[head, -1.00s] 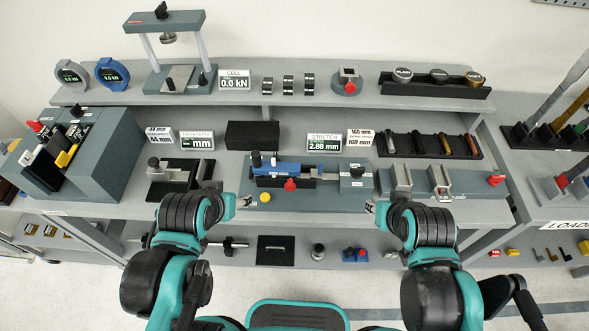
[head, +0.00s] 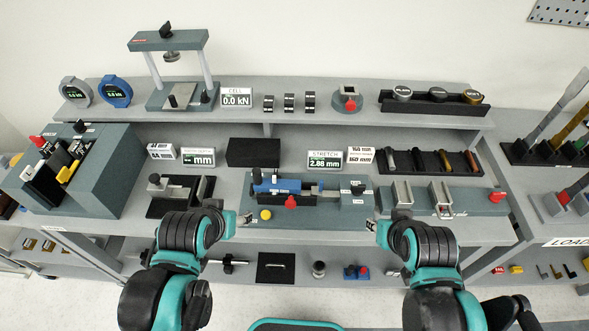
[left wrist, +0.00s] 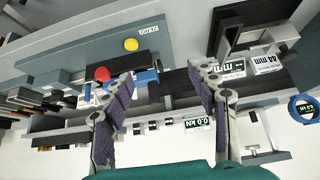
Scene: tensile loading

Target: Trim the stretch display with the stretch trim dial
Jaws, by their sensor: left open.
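The stretch display (head: 325,160) stands on the bench behind the stretch fixture and appears to read 2.86 mm. The fixture (head: 335,203) is a grey-green base with a blue carriage (head: 285,184), a red knob (head: 291,202), a yellow button (head: 265,214) and a black knob (head: 358,188). I cannot tell which knob is the stretch trim dial. My left gripper (head: 243,220) is at the fixture's front left, near the yellow button. In the left wrist view my left gripper (left wrist: 162,85) is open and empty. My right gripper (head: 371,228) is by the fixture's front right corner; its opening is unclear.
A black-based clamp (head: 180,192) stands left of the fixture. A grey-green block with metal holders (head: 470,202) stands to its right. A black block (head: 253,152) and a tray of pins (head: 432,162) sit behind. The upper shelf holds a press frame (head: 170,65).

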